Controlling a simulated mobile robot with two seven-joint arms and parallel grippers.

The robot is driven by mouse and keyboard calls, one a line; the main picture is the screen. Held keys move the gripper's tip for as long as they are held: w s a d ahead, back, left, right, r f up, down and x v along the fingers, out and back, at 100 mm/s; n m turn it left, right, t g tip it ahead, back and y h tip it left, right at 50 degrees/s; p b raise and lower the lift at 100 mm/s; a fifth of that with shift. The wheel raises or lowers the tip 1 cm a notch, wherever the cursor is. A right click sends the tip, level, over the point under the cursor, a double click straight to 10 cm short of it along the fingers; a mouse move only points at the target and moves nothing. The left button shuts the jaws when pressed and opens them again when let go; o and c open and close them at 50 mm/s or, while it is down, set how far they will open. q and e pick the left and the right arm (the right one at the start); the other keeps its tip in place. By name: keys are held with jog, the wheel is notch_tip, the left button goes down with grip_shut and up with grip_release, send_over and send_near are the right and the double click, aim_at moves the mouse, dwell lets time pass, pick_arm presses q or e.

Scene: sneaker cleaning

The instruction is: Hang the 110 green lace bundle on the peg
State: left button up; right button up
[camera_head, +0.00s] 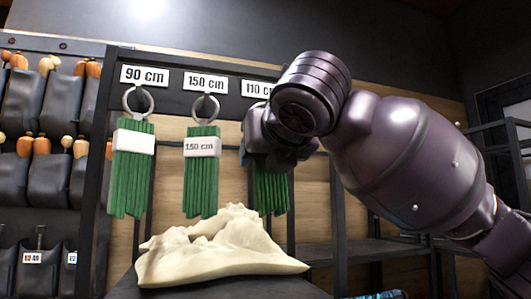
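A green lace bundle (270,193) hangs below the sign "110 c…" (256,89), which is partly covered by my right arm. My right gripper (272,158) is in front of this bundle's upper part. The bundle's ring, its label and the peg are hidden behind the gripper and wrist. I cannot tell whether the fingers hold the bundle or whether it is on the peg. My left gripper is not in view.
A green bundle (131,178) hangs by its ring under the "90 cm" sign (145,75). Another bundle (201,180), labelled 150 cm, hangs under the "150 cm" sign (205,82). A crumpled cream cloth (215,258) lies below. Dark pouches (35,100) line the left wall.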

dwell(0.3)
jog(key=o, duration=1)
pick_arm(q)
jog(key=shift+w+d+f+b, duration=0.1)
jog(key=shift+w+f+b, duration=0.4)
jog(key=shift+b, duration=0.7)
pick_arm(e)
jog(key=v, duration=1.1)
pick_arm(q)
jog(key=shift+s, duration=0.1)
